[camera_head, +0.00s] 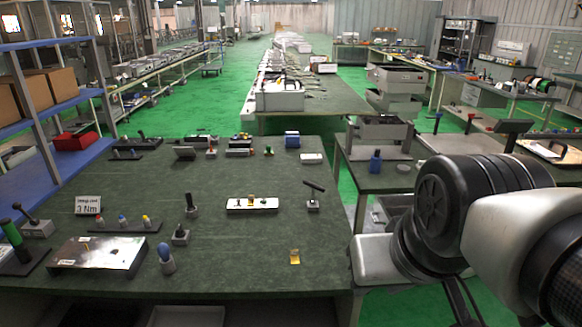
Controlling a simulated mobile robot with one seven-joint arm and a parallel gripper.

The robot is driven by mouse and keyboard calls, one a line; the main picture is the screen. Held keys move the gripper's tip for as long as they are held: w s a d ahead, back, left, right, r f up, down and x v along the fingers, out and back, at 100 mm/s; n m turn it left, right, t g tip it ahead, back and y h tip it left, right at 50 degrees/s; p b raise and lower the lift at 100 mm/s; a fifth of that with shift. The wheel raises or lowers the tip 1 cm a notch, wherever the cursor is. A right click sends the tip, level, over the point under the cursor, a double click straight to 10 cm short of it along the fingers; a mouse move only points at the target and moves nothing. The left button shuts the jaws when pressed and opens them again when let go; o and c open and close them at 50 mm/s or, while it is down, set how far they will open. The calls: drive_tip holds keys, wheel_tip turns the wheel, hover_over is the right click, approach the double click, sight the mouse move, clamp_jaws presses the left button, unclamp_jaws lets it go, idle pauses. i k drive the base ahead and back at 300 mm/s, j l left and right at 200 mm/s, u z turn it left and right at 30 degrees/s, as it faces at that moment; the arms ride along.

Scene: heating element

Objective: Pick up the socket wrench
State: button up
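No tool on the green workbench (225,265) can be named the socket wrench with certainty. A dark tool with a slanted bar-like head (313,188) stands in a small grey holder right of the bench's middle. Two more dark-handled tools, one farther back (191,203) and one nearer (180,234), stand in small blocks left of the middle. A green-handled tool (14,238) stands in a dark base at the far left. My arm's black joint and pale links fill the right side; my gripper is not in view.
A metal plate (97,254), a blue-topped object (166,258), a white tray (252,206) with small parts and a small yellow piece (295,257) occupy the bench. A sign reading 3 Nm (88,205) stands at left. The front middle is largely clear.

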sight(314, 187)
drive_tip(key=k+u, duration=0.15)
drive_tip(key=u, duration=0.2)
drive_tip(key=k+u, duration=0.15)
drive_tip(key=u, duration=0.2)
drive_tip(key=k+j+u, duration=0.15)
drive_tip(key=u, duration=0.2)
drive_tip(key=l+u, duration=0.35)
drive_tip(key=i+l+u, duration=0.1)
drive_tip(key=l+u, duration=0.3)
drive_tip(key=k+l, duration=0.1)
drive_tip(key=l, duration=3.9)
